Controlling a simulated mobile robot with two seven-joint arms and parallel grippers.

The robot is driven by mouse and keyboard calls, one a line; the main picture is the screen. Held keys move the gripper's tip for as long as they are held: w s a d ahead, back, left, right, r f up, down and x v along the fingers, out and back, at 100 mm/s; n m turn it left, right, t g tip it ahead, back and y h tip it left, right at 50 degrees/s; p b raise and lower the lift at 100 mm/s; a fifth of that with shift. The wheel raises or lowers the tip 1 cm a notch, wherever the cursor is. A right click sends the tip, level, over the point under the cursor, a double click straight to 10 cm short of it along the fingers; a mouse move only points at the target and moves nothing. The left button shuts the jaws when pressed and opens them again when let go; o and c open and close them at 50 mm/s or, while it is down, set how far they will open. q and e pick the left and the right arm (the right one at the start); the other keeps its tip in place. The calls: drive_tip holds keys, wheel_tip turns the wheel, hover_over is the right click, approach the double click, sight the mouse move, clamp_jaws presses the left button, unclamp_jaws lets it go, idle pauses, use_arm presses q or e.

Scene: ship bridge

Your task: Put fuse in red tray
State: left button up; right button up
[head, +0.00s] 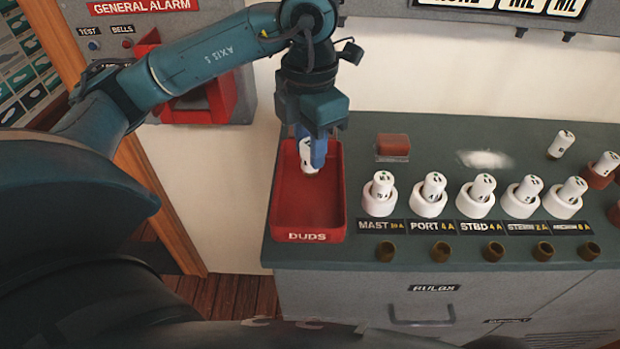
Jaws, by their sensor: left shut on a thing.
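The red tray (307,237), marked DUDS, stands at the left end of the grey-green counter. My left gripper (311,160) is over the back part of this tray and points down. It is shut on a white fuse (307,156), which is upright between the blue fingers. The fuse's lower end is over or inside the tray; I cannot tell whether it touches the floor. The tray's visible floor is otherwise bare. My right gripper is not in view.
Several white fuse holders with fuses (379,195) stand in a row right of the tray, with labels and brass caps (440,252) in front. A small red block (393,147) lies behind them. A loose fuse (561,144) stands at the back right. A red alarm box (208,100) is on the wall.

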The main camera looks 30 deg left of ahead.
sight(310, 169)
use_arm(q)
wheel_tip(310, 169, down, 2)
drive_tip(key=shift+f+b, duration=0.25)
drive_tip(key=shift+b, duration=0.15)
wheel_tip(310, 169, down, 2)
drive_tip(key=shift+f+b, duration=0.25)
drive_tip(key=shift+b, duration=0.65)
drive_tip(key=shift+f, duration=0.3)
drive_tip(key=shift+r, duration=0.15)
drive_tip(key=shift+f, duration=0.2)
drive_tip(key=o, duration=1)
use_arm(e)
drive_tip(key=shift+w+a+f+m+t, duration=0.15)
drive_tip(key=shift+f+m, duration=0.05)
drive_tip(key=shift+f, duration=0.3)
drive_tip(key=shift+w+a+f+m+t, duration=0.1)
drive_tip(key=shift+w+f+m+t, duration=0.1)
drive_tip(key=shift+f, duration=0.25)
use_arm(q)
drive_tip(key=shift+r, duration=0.15)
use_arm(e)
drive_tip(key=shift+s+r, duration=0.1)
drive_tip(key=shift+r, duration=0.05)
